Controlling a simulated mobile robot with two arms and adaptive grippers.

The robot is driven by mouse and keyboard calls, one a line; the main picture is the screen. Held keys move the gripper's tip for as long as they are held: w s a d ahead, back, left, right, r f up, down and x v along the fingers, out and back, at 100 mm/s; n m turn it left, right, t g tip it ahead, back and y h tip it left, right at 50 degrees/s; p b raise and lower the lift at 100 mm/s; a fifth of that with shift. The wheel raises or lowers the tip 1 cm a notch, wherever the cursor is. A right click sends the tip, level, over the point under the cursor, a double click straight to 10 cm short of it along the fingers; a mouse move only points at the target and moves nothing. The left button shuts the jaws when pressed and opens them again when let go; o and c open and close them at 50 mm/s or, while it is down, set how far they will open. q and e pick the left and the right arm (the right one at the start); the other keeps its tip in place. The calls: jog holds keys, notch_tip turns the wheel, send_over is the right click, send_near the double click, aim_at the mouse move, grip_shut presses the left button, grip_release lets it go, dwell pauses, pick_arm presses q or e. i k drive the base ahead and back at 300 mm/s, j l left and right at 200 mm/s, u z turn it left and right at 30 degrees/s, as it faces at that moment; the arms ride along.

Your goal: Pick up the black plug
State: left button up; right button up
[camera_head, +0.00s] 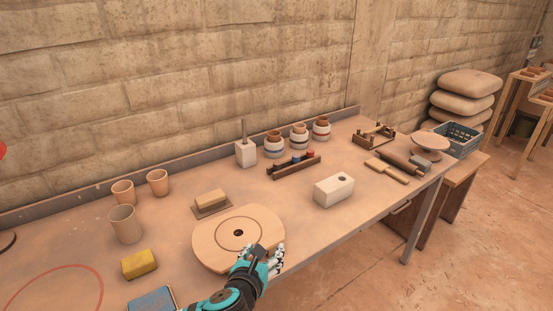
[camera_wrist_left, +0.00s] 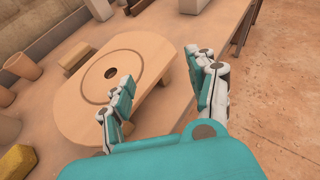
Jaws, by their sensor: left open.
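A dark narrow rack (camera_head: 298,170) on the bench holds small plugs, among them a blue one (camera_head: 296,159) and a red one (camera_head: 310,154). A dark piece at the rack's left end (camera_head: 280,166) may be the black plug; it is too small to be sure. My left gripper (camera_head: 277,256) is open and empty at the bench's front edge, beside the round wooden board (camera_head: 210,242), well short of the rack. The left wrist view shows its spread fingers (camera_wrist_left: 163,88) with nothing between them. My right gripper is not in view.
The board has a dark central hole (camera_head: 238,233). A pale block with a hole (camera_head: 334,191) stands right of it. Several jars (camera_head: 299,142) stand behind the rack. Cups (camera_head: 124,226) and a yellow sponge (camera_head: 139,264) are at left. Bench surface between board and rack is clear.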

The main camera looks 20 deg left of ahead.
aim_at(276, 164)
jog(key=i+j, duration=0.25)
jog(key=i, duration=0.25)
jog(key=i+j, duration=0.25)
jog(key=i, duration=0.2)
